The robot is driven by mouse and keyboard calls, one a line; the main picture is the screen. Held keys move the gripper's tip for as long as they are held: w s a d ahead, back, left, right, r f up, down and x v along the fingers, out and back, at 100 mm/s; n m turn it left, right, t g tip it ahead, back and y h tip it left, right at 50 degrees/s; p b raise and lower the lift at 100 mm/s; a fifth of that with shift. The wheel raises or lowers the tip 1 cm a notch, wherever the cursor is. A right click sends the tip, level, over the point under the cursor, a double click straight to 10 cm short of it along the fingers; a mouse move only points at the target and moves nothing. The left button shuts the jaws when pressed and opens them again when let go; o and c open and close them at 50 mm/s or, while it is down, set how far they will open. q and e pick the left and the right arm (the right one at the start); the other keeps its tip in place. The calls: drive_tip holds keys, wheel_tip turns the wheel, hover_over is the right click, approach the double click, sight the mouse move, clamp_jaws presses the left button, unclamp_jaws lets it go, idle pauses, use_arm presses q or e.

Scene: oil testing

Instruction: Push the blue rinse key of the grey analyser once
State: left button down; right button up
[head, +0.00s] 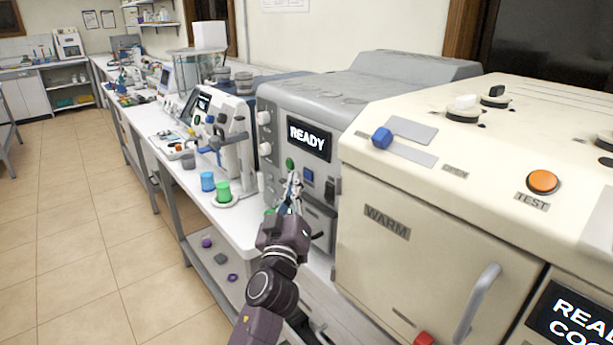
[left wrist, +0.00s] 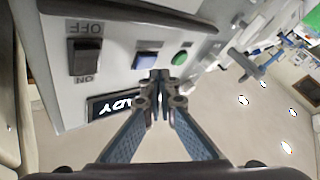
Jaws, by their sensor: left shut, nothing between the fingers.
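The grey analyser (head: 345,97) stands on the white bench with its display (head: 309,139) reading READY. Its blue rinse key (head: 309,175) is below the display, with a green button (head: 290,163) to its left. My left gripper (head: 294,177) is shut and empty in front of the panel, just left of the blue key. In the left wrist view, which is upside down, the blue key (left wrist: 145,60) lies just beyond the fingertips (left wrist: 159,75), with the green button (left wrist: 181,58) to the right. I cannot tell whether the tips touch the panel. My right gripper is not in view.
A cream machine (head: 430,190) with a WARM door and an orange TEST button (head: 543,181) stands close on the right. An ON/OFF switch (left wrist: 85,58) is beside the blue key.

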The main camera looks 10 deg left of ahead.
use_arm(q)
drive_tip(key=shift+w+d, duration=0.25)
drive_tip(key=shift+w, duration=0.1)
drive_tip(key=shift+b, duration=0.3)
drive_tip(key=shift+w+d+b, duration=0.25)
drive_tip(key=shift+w+b, duration=0.05)
drive_tip(key=shift+b, duration=0.05)
idle(0.3)
idle(0.4)
drive_tip(key=shift+s+a+p, duration=0.35)
drive_tip(key=shift+s+a, duration=0.2)
drive_tip(key=shift+s, duration=0.15)
